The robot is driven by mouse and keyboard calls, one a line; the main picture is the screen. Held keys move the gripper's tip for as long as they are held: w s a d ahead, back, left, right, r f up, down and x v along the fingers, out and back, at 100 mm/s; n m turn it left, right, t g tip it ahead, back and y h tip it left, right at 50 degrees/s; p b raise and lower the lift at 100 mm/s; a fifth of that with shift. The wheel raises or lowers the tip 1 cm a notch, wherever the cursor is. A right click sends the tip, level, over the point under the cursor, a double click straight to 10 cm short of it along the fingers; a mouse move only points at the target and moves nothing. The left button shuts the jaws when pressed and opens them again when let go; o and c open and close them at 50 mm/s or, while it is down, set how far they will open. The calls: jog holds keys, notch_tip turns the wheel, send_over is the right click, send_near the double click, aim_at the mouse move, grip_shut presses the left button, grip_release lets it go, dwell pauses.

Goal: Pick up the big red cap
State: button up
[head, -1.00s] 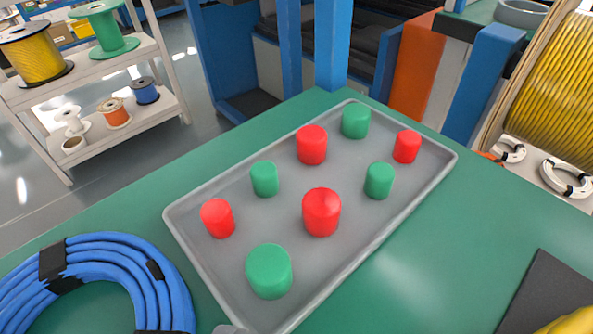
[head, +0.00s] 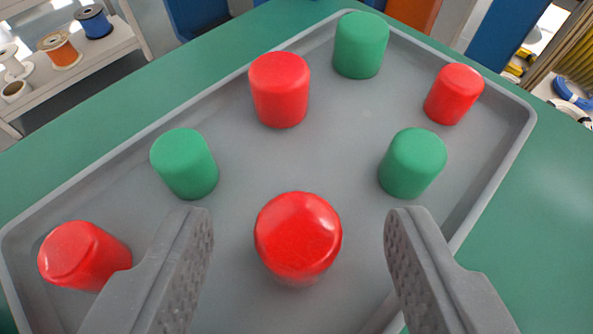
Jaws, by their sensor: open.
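A big red cap (head: 298,238) stands upright in the grey tray (head: 518,135), low in the middle of the head view. My gripper (head: 298,245) is open, with one grey finger on each side of this cap and a gap to it on both sides. The fingers appear above the tray, not touching the cap. Another big red cap (head: 280,90) stands farther back in the tray.
Green caps stand in the tray at the left (head: 184,163), right (head: 412,162) and back (head: 361,45). The green table (head: 545,230) is clear to the right of the tray. A shelf with spools (head: 75,50) stands beyond the table at upper left.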

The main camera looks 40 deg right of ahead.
jog(key=shift+w+d+f, duration=0.2)
jog(key=shift+w+d, duration=0.1)
jog(key=shift+w, duration=0.05)
jog(key=c, duration=1)
jog(key=shift+r, duration=0.1)
jog(key=shift+c, duration=0.2)
